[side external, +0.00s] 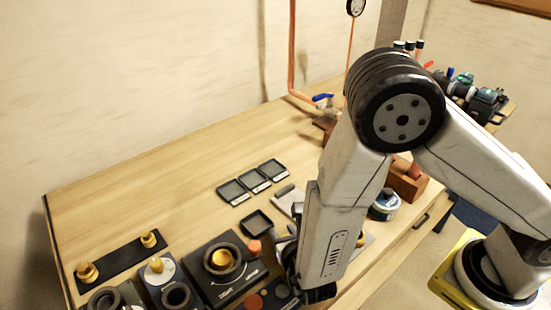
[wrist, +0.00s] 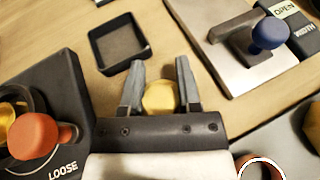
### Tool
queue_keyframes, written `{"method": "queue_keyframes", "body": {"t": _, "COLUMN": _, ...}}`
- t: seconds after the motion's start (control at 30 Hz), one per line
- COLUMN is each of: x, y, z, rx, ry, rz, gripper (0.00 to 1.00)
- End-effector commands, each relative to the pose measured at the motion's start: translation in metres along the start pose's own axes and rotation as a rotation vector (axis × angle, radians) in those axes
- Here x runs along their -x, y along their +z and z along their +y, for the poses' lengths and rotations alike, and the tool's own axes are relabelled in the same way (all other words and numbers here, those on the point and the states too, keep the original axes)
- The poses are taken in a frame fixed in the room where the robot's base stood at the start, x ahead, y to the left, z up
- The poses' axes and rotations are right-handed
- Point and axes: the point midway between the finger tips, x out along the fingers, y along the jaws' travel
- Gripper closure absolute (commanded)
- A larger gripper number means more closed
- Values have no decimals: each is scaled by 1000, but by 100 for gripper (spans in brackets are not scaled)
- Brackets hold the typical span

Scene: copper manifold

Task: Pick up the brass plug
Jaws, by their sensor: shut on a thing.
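The brass plug (wrist: 160,97) shows in the wrist view as a round yellow-gold piece between the two grey fingers of my gripper (wrist: 161,66). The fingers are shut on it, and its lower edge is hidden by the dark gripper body. Bare wood shows beyond the fingertips. In the side view my arm hides most of the gripper, and I cannot make out the held plug there. I cannot tell how high it is above the bench.
A black square tray (wrist: 122,45) lies beyond the fingers to the left. A plate with a blue-knobbed lever (wrist: 268,34) is at right, and an orange-knobbed fixture (wrist: 33,135) at left. A black strip with brass pieces (side external: 118,257) is at the bench's left. The bench's back left is clear.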

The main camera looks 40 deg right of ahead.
Motion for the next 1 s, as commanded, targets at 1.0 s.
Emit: {"method": "queue_keyframes", "body": {"t": 1.0, "x": 23, "y": 55, "z": 0, "rx": -1, "ry": 2, "rz": 7, "gripper": 100}}
